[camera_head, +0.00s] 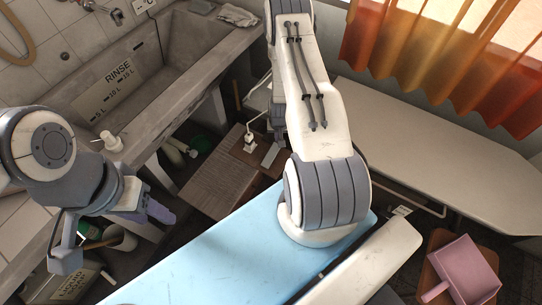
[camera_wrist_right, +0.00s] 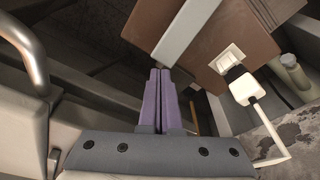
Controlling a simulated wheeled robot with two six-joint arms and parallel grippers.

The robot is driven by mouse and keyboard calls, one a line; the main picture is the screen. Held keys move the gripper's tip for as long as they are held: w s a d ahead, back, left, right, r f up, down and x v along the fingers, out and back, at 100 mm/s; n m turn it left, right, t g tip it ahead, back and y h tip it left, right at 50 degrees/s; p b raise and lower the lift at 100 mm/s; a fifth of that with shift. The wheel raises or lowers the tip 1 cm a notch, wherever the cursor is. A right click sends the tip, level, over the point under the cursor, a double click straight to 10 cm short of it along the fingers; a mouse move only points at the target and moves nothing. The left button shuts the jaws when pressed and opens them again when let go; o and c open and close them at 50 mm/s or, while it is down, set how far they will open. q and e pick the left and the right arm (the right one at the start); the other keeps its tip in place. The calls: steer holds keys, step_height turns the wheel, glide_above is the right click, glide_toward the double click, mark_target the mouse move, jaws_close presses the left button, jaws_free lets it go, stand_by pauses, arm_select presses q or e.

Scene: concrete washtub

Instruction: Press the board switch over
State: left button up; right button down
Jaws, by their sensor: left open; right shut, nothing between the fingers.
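The board switch (camera_wrist_right: 229,57) is a small white rocker on a brown board (camera_wrist_right: 240,28) in the right wrist view. My left gripper (camera_head: 112,234) is open and empty at the lower left.
A concrete washtub (camera_head: 175,55) stands at the upper left.

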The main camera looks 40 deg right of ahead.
steer(key=shift+f+b, duration=1.55)
steer(key=shift+f, duration=0.35)
stand_by(0.4)
steer(key=shift+r, duration=0.15)
steer(key=shift+r+p, duration=3.1)
steer(key=shift+r, duration=0.85)
